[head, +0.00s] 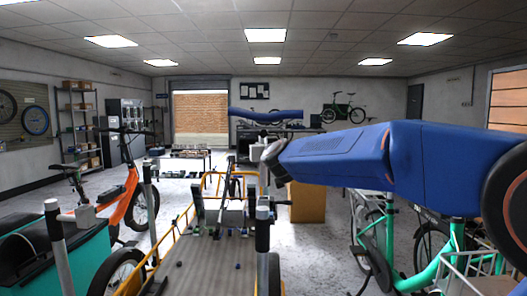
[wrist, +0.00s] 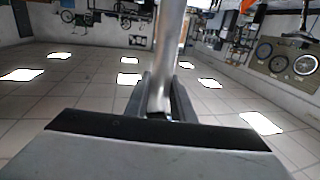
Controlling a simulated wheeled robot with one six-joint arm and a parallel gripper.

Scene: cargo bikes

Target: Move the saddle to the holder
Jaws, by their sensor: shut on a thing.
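In the wrist view my gripper (wrist: 160,98) is shut on a smooth metal post (wrist: 172,40), which looks like the saddle's post. The saddle's top is not clear in that view, which is upside down. In the head view my blue arm hides most of the gripper. I cannot tell for certain which thing is the holder; an upright post (head: 263,229) with a black sleeve stands below the arm's end.
An orange bike (head: 127,196) stands at left, near a teal cargo box (head: 88,255) and other upright posts (head: 52,220). A yellow-railed flat bed (head: 200,262) lies ahead. A green bike (head: 436,262) stands at right beneath my arm. Pale floor shows between them.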

